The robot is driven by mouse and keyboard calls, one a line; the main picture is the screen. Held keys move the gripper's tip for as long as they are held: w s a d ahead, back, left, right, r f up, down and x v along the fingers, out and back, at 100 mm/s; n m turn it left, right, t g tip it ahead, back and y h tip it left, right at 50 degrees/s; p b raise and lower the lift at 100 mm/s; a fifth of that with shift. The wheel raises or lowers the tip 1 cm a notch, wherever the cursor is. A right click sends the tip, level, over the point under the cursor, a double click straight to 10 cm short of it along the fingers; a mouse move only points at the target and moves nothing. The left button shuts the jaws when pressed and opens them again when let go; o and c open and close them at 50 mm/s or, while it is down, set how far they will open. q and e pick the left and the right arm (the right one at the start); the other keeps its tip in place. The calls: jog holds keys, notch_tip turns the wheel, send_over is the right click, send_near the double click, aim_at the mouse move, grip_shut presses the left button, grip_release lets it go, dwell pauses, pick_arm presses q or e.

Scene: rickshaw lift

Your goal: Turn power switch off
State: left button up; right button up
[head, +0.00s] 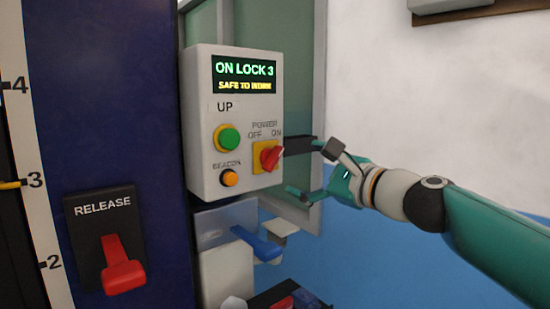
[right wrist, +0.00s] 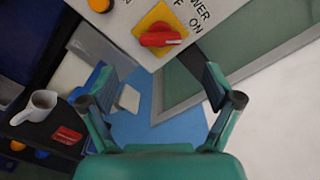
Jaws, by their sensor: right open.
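The power switch (head: 270,156) is a red knob on a yellow plate, low on the right of a pale control box (head: 203,130). OFF and ON are printed above it, and the knob tilts toward ON. The box display (head: 245,76) reads "ON LOCK 3" and "SAFE TO WORK". My right gripper (head: 304,166) is open and empty, just right of the box, its fingers pointing left. In the right wrist view the red knob (right wrist: 160,39) is ahead of and above the two spread fingers (right wrist: 158,82), apart from them. My left gripper is not in view.
A green button (head: 228,138) and an orange beacon button (head: 229,179) are left of the switch. A blue lever (head: 256,241) sits below the box. A red release lever (head: 122,268) is on the dark blue column.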

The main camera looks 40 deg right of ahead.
aim_at(277, 161)
jog(key=w, duration=0.6)
jog(key=w+p, duration=0.1)
jog(key=w, duration=0.2)
jog(key=shift+w+a, duration=0.1)
jog(key=shift+a, duration=0.3)
jog(key=shift+c, duration=0.3)
jog(key=c, duration=1.1)
